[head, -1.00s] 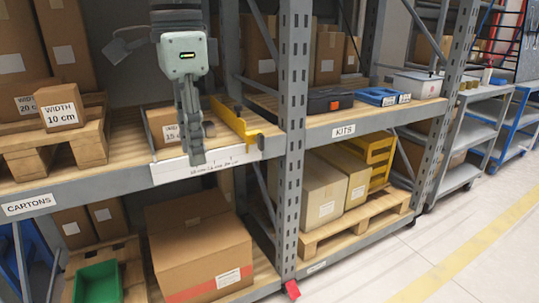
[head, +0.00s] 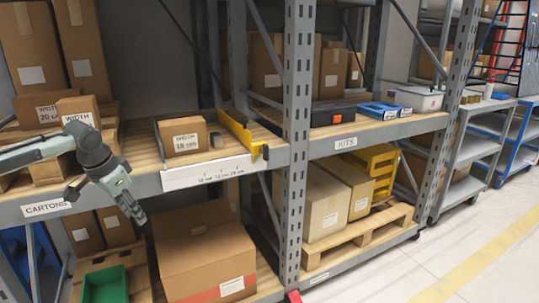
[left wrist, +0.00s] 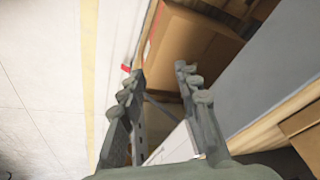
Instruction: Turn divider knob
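The yellow divider (head: 236,132) stands on the upper shelf with its front end at the shelf edge. A small dark part, seemingly its knob (head: 265,152), shows at that front end. A white scale strip (head: 209,173) with width marks runs along the edge to its left. A carton marked 15 cm (head: 183,136) sits left of the divider, with a gap between them. My left gripper (head: 140,217) hangs below the shelf edge, well left of the divider and touching nothing. In the left wrist view its fingers (left wrist: 160,72) are apart and empty. My right gripper is out of view.
A steel upright (head: 297,130) stands just right of the divider. Smaller cartons (head: 80,108) stand on a pallet at left. The aisle floor (head: 470,245) is clear.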

